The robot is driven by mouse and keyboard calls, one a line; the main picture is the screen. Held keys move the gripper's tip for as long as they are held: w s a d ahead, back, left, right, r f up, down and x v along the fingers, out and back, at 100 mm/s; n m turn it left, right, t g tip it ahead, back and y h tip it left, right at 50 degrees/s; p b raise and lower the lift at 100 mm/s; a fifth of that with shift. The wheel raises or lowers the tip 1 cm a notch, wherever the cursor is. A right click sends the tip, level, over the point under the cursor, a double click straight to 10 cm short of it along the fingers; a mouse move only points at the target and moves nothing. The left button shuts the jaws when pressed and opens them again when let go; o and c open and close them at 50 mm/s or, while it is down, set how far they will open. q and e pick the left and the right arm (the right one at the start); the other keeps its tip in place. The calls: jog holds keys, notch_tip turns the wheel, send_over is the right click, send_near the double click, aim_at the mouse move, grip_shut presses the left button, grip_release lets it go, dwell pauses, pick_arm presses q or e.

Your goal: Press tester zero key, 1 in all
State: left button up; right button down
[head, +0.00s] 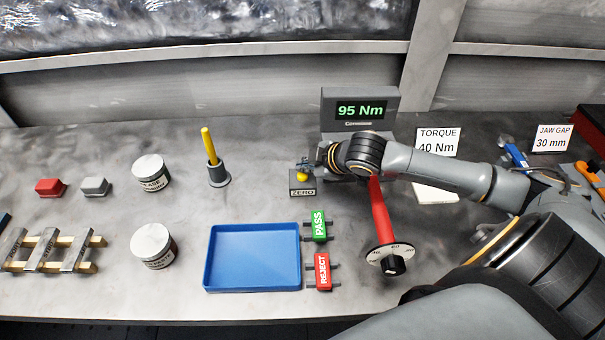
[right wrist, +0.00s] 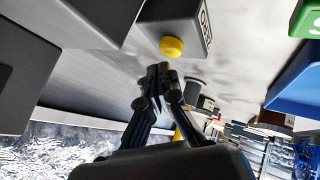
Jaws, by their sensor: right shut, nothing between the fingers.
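The tester (head: 360,96) stands at the back of the bench with its display reading 95 Nm. In front of it is a small dark box labelled ZERO (head: 302,191). Its yellow key (right wrist: 171,46) shows clearly in the right wrist view and is partly covered by my gripper in the head view. My right gripper (head: 304,168) is shut and empty. Its fingertips (right wrist: 162,70) are just short of the yellow key in the right wrist view; I cannot tell whether they touch it. My left gripper is not in view.
A red-handled torque wrench (head: 380,212) lies below my right forearm. A blue tray (head: 252,286), green PASS (head: 318,226) and red REJECT (head: 323,271) stamps are in front. A yellow stick (head: 208,146) stands in a holder left of the ZERO box. Bench between is clear.

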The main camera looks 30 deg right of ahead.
jog(key=shift+f, duration=0.15)
dwell(0.7)
jog(key=shift+s+f, duration=0.1)
jog(key=shift+f, duration=0.15)
